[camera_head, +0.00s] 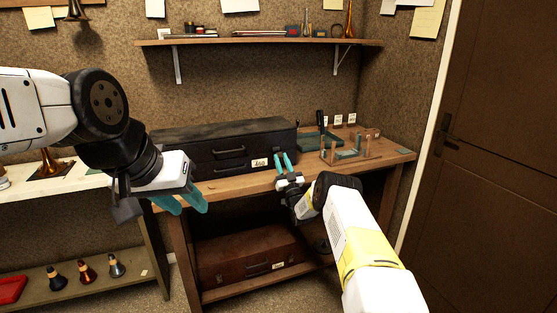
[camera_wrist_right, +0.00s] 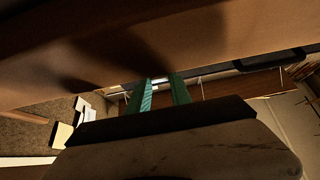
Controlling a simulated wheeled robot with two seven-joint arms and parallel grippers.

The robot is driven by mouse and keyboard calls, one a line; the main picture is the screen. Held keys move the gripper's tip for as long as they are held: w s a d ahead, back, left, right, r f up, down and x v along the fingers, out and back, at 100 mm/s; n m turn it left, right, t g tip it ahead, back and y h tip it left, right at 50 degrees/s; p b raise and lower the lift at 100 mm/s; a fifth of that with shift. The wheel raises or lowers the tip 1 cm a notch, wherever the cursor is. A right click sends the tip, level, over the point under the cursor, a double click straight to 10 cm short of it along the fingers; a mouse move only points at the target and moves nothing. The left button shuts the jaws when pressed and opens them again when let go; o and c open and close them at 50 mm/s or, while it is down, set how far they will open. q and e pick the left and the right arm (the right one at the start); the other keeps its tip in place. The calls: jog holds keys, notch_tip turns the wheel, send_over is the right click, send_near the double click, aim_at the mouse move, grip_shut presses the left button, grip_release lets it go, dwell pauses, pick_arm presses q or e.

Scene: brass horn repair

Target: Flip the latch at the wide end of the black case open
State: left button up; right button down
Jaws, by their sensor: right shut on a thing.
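The black case (camera_head: 215,146) lies closed on the wooden workbench, with handles and a white label on its front. My right gripper (camera_head: 283,162) is at the front of the case near its right end. Its teal fingers are shut on a small piece there, which I take to be the latch; the fingers mostly hide it. In the right wrist view the fingertips (camera_wrist_right: 161,82) are close together against a dark edge. My left gripper (camera_head: 181,202) is open and empty, in front of the bench's left end, with its fingers pointing down and right.
A wooden rack (camera_head: 350,150) with small tools stands on the workbench (camera_head: 235,189), right of the case. A brown case (camera_head: 250,258) lies on the lower shelf. A wall shelf (camera_head: 260,42) hangs above. A white-topped table (camera_head: 85,183) stands at left, a door (camera_head: 510,150) at right.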

jog(key=shift+f, duration=0.15)
dwell(0.3)
jog(key=c, duration=1.2)
grip_release()
jog(key=shift+o, duration=0.2)
jog(key=shift+s, duration=0.1)
jog(key=v, duration=0.7)
jog(key=shift+s+f, duration=0.2)
jog(key=shift+f, duration=0.1)
jog(key=shift+d, duration=0.1)
